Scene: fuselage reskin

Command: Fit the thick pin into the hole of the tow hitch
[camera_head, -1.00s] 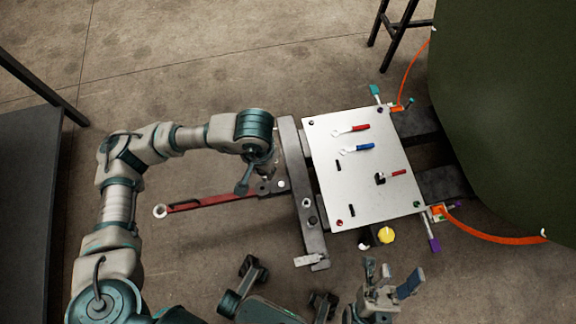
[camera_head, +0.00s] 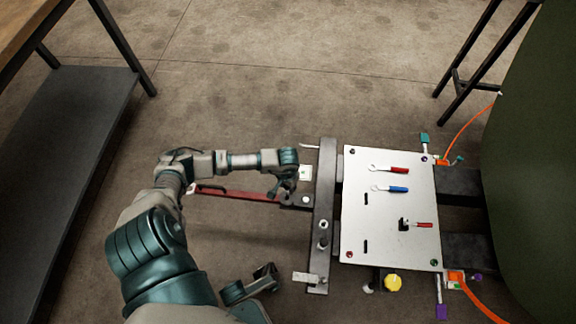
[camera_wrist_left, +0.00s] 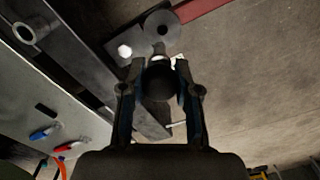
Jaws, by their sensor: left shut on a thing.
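My left gripper (camera_head: 281,191) is above the inner end of the red tow bar, beside the dark crossbar. In the left wrist view, its two fingers (camera_wrist_left: 160,78) are shut on the thick pin (camera_wrist_left: 160,86), a dark, round-ended piece. The tow hitch (camera_head: 296,200) is a dark plate at the end of the red bar. In the wrist view, the tow hitch's round grey disc with a dark hole (camera_wrist_left: 163,30) lies just beyond the pin. The pin's far end is hidden, so I cannot tell whether it touches the hole.
The red tow bar (camera_head: 238,196) runs left from the hitch. The dark crossbar (camera_head: 323,215) stands beside a white panel (camera_head: 385,225) with red and blue wrenches. A dark shelf table (camera_head: 75,130) is at left, a green fuselage (camera_head: 535,170) at right. Floor behind is clear.

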